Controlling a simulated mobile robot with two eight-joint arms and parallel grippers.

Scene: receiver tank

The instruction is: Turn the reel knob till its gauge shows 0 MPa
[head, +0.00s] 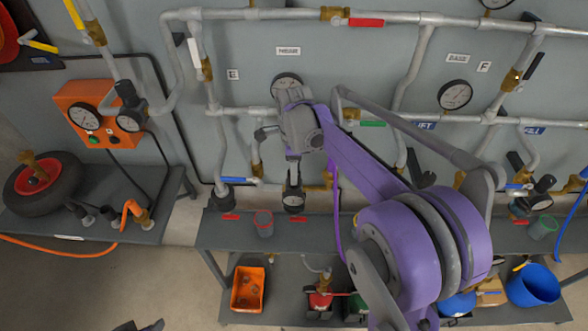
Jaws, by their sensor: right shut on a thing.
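My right gripper (293,160) comes down at the pipe panel, at the end of my purple arm. It is shut on a knob above a small round gauge (293,201) on a regulator over the shelf. The gripper hides most of this knob, and no label for it can be read. The gauge's needle is too small to read. Dark tips at the bottom left edge look like part of my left gripper (140,326), mostly cut off. Whether it is open cannot be told.
Another gauge (286,82) is partly behind my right arm. A gauge (455,95) sits on the panel to the right. An orange box (97,113) with a gauge and buttons is at left. A red cup (263,223) stands on the shelf (330,231).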

